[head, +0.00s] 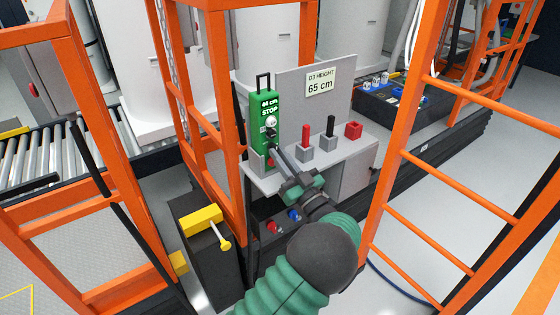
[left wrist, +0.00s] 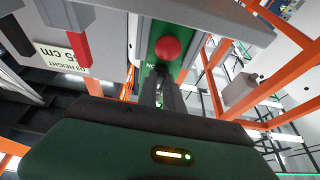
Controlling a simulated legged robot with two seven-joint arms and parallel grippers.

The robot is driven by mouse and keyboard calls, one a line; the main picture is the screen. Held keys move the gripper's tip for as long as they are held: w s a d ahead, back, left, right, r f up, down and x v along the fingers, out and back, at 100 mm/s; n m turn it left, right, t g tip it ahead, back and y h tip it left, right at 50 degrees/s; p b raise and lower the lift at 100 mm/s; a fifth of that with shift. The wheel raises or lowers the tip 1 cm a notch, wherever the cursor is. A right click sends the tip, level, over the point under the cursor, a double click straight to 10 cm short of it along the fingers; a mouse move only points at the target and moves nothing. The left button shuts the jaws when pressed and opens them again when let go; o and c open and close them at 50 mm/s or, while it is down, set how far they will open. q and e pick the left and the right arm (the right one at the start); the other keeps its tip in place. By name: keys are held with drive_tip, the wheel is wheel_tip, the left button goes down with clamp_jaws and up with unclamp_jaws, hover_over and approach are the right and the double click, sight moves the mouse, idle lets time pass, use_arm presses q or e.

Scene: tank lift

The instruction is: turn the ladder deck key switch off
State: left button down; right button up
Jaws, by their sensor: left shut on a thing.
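The green control box (head: 262,106) stands upright on the grey deck shelf, with "44 cm STOP" on its face and a pale round part (head: 271,122) below the lettering. My left gripper (head: 272,145) reaches up to the lower part of this face. Its fingers are close together on the small dark key switch, which they mostly hide. In the left wrist view the fingers (left wrist: 161,76) meet the green face (left wrist: 148,42) close to a red button (left wrist: 167,48). The key's exact angle cannot be read. My right gripper is not in view.
On the shelf (head: 342,152) right of the box stand a red lever (head: 306,136), a black lever (head: 330,127) and a red block (head: 353,130). A sign (head: 320,83) reads "D3 HEIGHT 65 cm". Orange ladder frames rise on both sides. A yellow handle (head: 201,220) is at lower left.

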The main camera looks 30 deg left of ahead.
use_arm(q)
drive_tip(key=shift+f, duration=0.15)
drive_tip(key=c, duration=1.5)
unclamp_jaws()
drive_tip(key=shift+w+f, duration=0.1)
drive_tip(key=shift+w, duration=0.05)
drive_tip(key=shift+a, duration=0.1)
